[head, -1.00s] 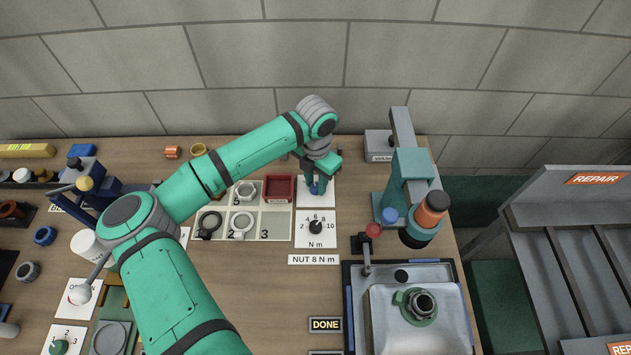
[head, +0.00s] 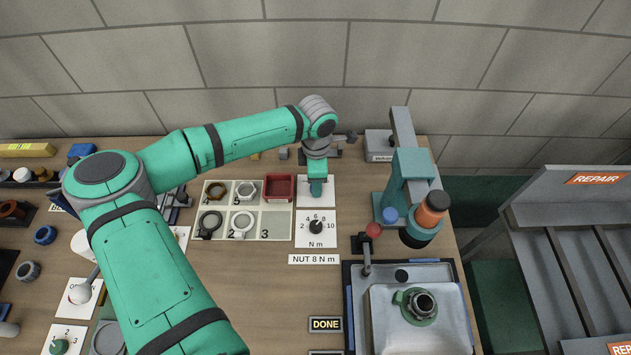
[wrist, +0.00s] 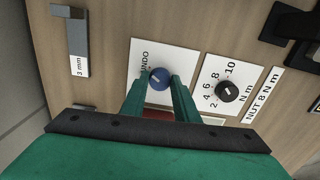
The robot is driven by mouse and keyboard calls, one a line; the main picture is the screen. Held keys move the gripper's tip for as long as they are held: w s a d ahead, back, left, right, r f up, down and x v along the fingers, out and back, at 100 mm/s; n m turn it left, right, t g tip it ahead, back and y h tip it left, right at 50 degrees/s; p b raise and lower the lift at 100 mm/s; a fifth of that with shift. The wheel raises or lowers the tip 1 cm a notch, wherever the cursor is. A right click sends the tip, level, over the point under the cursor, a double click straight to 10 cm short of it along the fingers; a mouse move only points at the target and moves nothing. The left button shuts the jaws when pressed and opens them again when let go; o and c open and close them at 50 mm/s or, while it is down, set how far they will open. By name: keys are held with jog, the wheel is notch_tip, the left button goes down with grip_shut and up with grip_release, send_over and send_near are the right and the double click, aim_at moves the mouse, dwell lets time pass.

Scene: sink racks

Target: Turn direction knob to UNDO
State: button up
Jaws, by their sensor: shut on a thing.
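The blue direction knob (wrist: 159,78) sits on a white plate (wrist: 150,56) and carries a light pointer mark. The word UNDO reads at the plate's left edge in the wrist view; any other label is hidden. My gripper (wrist: 160,84) is shut on the knob, a green finger on each side of it. In the head view my gripper (head: 316,188) comes down over the white plate (head: 304,196) and hides most of the knob.
A black torque knob (head: 316,227) on a white N m plate lies just in front. A numbered tray (head: 276,222) with rings and a red bin (head: 279,187) are at left. A teal press (head: 410,175) stands close at right.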

jog(key=shift+m, duration=0.5)
jog(key=o, duration=1.1)
jog(key=shift+c, duration=0.2)
jog(key=shift+r, duration=0.15)
notch_tip(320, 180, up, 11)
jog(key=shift+f, duration=0.2)
jog(key=shift+w, duration=0.2)
